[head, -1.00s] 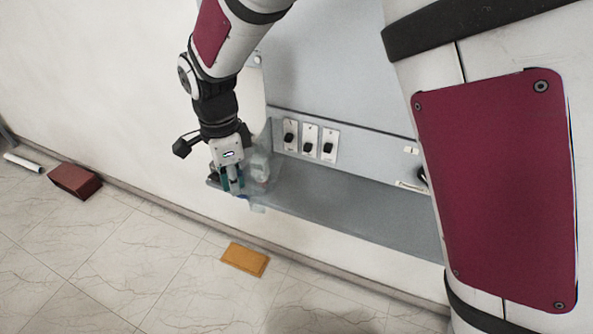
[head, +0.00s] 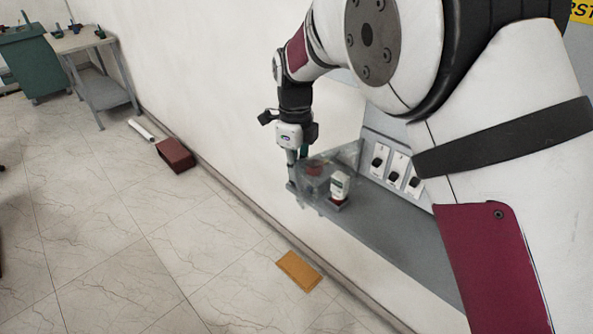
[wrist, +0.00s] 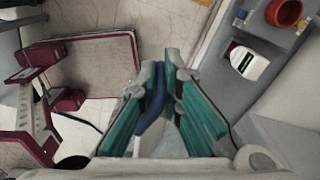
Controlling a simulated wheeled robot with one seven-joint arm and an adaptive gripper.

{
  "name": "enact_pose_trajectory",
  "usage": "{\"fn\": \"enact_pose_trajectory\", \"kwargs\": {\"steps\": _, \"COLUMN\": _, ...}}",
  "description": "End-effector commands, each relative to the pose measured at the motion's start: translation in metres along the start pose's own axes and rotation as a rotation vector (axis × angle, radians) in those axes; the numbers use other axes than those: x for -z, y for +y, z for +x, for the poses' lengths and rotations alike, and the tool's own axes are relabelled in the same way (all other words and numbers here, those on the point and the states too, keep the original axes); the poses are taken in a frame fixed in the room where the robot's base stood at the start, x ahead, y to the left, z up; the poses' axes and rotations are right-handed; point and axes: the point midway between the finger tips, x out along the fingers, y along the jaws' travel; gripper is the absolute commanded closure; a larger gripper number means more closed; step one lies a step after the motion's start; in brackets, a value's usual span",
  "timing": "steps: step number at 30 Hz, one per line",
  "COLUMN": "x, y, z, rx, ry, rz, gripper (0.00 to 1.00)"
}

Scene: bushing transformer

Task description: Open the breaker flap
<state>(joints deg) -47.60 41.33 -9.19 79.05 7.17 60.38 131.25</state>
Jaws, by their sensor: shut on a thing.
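My gripper (head: 296,168) is at the left end of the grey panel shelf, fingers pointing down. In the wrist view its teal fingers (wrist: 160,100) are closed on a blue strip (wrist: 152,103), which looks like the edge or handle of the breaker flap. The clear flap (head: 346,156) shows faintly beside the gripper; its exact outline and angle are hard to tell. A white breaker (head: 340,184) on a dark red base stands to the right of my gripper. It also shows in the wrist view (wrist: 249,62), apart from the fingers, near a red round part (wrist: 284,12).
A row of black switches (head: 397,167) is on the panel to the right. The grey shelf (head: 400,225) runs below them along the wall. A side table (head: 85,45) stands far left.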

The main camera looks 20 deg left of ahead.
Motion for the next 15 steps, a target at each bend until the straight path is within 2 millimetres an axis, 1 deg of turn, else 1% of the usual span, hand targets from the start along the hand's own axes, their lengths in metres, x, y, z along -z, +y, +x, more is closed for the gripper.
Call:
{"fn": "enact_pose_trajectory", "kwargs": {"steps": 8, "x": -0.0002, "y": 0.0004, "z": -0.0022, "rx": 0.0, "ry": -0.002, "rz": 0.001, "gripper": 1.0}}
{"fn": "enact_pose_trajectory", "kwargs": {"steps": 9, "x": -0.0002, "y": 0.0004, "z": -0.0022, "rx": 0.0, "ry": -0.002, "rz": 0.001, "gripper": 0.89}}
{"fn": "enact_pose_trajectory", "kwargs": {"steps": 11, "x": -0.0001, "y": 0.0002, "z": -0.0023, "rx": 0.0, "ry": -0.002, "rz": 0.001, "gripper": 0.75}}
{"fn": "enact_pose_trajectory", "kwargs": {"steps": 12, "x": 0.0001, "y": -0.0001, "z": -0.0022, "rx": 0.001, "ry": -0.002, "rz": 0.001, "gripper": 0.72}}
{"fn": "enact_pose_trajectory", "kwargs": {"steps": 15, "x": 0.0011, "y": -0.0011, "z": -0.002, "rx": 0.002, "ry": 0.0, "rz": 0.002, "gripper": 0.72}}
